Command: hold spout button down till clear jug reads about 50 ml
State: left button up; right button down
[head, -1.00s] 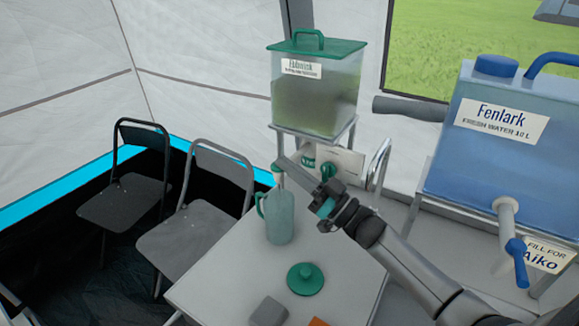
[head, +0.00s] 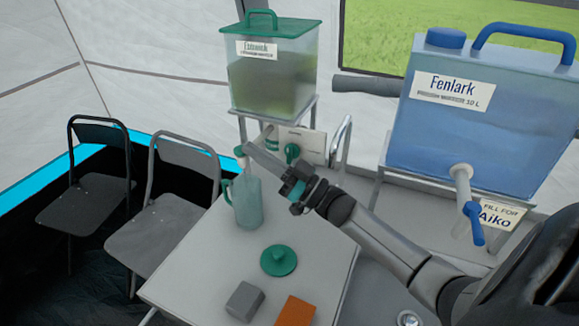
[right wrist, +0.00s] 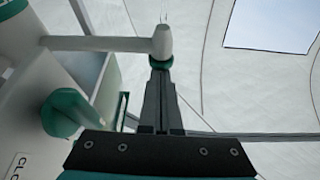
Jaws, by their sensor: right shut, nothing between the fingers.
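The green-lidded dispenser (head: 268,85) stands on a raised stand behind the table, with yellowish-green liquid inside. Its white spout (right wrist: 160,42) ends in a green ring (right wrist: 160,63) in the right wrist view. The teal-tinted clear jug (head: 247,205) stands upright on the table below the spout. Its liquid level and marks are too small to read. My right gripper (head: 247,148) is shut and empty, its fingertips up at the spout above the jug. In the right wrist view the fingertips (right wrist: 160,78) meet the ring or nearly so; I cannot tell if anything is pressed.
A green round lid (head: 278,262), a grey block (head: 244,301) and an orange block (head: 295,311) lie on the table. A blue Fenlark water container (head: 480,130) with a tap stands at right, by a "Fill for Aiko" card (head: 497,214). Two folding chairs (head: 175,215) stand left.

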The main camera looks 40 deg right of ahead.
jog(key=v, duration=1.4)
jog(key=shift+f, duration=0.15)
